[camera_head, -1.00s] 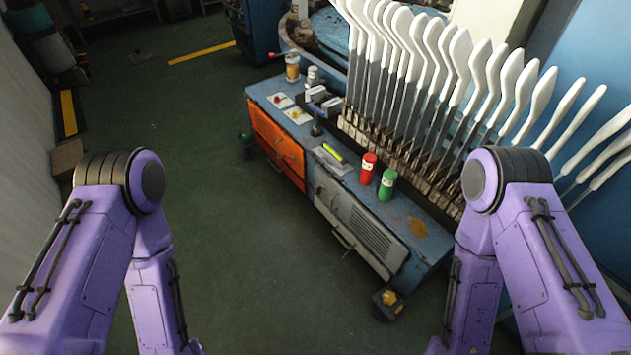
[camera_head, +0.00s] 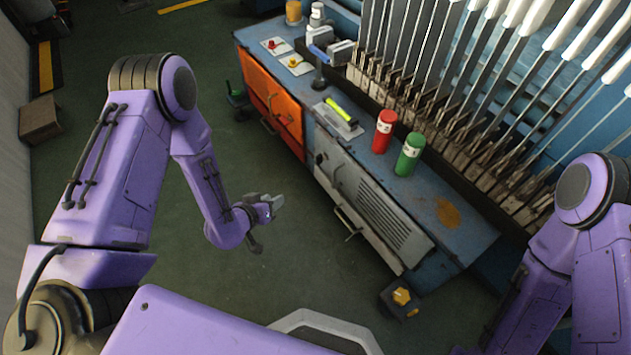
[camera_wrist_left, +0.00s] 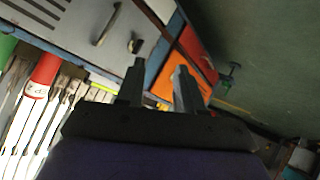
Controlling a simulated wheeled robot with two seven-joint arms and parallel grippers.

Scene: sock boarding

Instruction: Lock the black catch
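A small black catch (camera_head: 319,158) sits on the upper left of the grey cabinet door (camera_head: 350,185), beside the orange drawer front. In the left wrist view, a small dark fitting that looks like this catch (camera_wrist_left: 135,46) shows just beyond the fingertips. My left gripper (camera_head: 270,222) is over the floor, left of and in front of the grey door, apart from it. In the left wrist view its two fingers (camera_wrist_left: 160,68) are spread with nothing between them. My right arm enters at the right; its gripper is out of view. Whether the catch is locked cannot be told.
The blue workbench (camera_head: 455,225) carries a red can (camera_head: 384,132), a green can (camera_head: 409,154) and a row of upright white sock forms (camera_head: 470,40). The orange front (camera_head: 270,100) is left of the grey door. A bar handle (camera_head: 348,220) juts out.

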